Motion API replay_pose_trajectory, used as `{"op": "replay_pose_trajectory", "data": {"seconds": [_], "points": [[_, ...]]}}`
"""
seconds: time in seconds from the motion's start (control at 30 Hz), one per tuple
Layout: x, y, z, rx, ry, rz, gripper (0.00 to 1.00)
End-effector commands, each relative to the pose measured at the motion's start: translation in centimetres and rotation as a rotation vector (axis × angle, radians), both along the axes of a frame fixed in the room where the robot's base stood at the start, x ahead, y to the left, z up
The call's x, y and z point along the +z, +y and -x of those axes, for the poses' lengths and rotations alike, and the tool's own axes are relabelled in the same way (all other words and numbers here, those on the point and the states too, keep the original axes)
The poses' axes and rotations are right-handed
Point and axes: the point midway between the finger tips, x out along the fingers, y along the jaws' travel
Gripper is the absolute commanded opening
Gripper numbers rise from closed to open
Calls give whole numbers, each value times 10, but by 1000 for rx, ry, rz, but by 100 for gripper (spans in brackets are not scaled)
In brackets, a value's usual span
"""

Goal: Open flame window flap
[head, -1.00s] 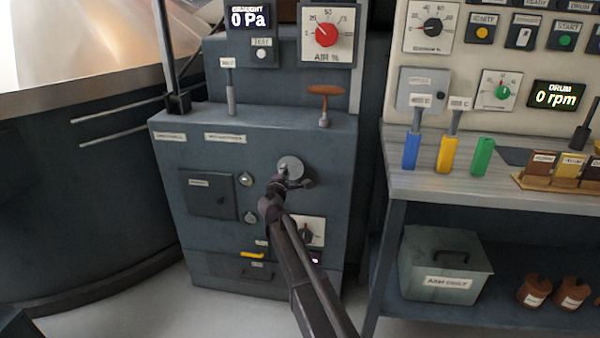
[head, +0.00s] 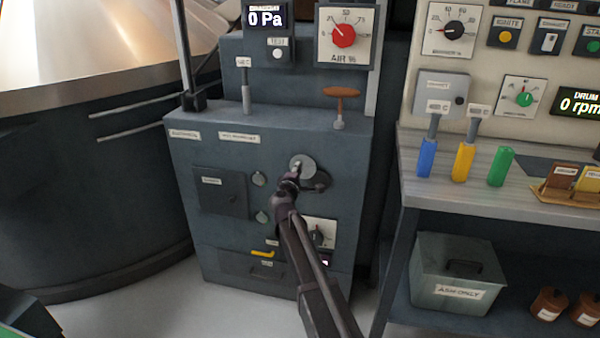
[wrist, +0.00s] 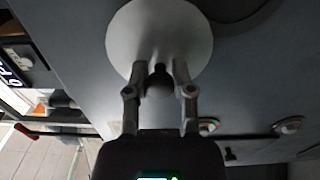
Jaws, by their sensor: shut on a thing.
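The flame window flap (head: 303,163) is a pale grey disc on the front of the dark grey cabinet. It also fills the top middle of the wrist view (wrist: 140,30). My gripper (head: 295,180) is at the disc's lower edge in the head view. In the wrist view its two fingers (wrist: 160,78) are closed around a small dark knob (wrist: 159,82) on the disc. A dark round part (head: 321,182), likely the window, shows to the lower right of the disc, partly covered by it and my gripper.
A small square door (head: 220,192) and two round knobs sit left of the flap. A dial plate (head: 322,232) is below it, partly behind my arm. An orange-handled lever (head: 341,93) stands on the cabinet top. A workbench (head: 400,165) stands to the right.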

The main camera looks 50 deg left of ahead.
Motion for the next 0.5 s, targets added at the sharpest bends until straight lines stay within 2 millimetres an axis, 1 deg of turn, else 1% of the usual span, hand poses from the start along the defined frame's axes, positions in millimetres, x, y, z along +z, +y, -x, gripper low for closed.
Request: {"op": "replay_pose_trajectory", "data": {"seconds": [0.03,0.1,0.13,0.17,0.2,0.23,0.5], "points": [[0,-4,-6,-17,-1,1,0],[0,-3,-5,-16,-2,1,0],[0,-3,-5,-15,-2,1,40],[0,-2,-5,-14,-2,1,49],[0,-2,-4,-13,-2,1,61],[0,-1,-3,-12,-2,1,67],[0,1,1,-5,-1,1,67]]}}
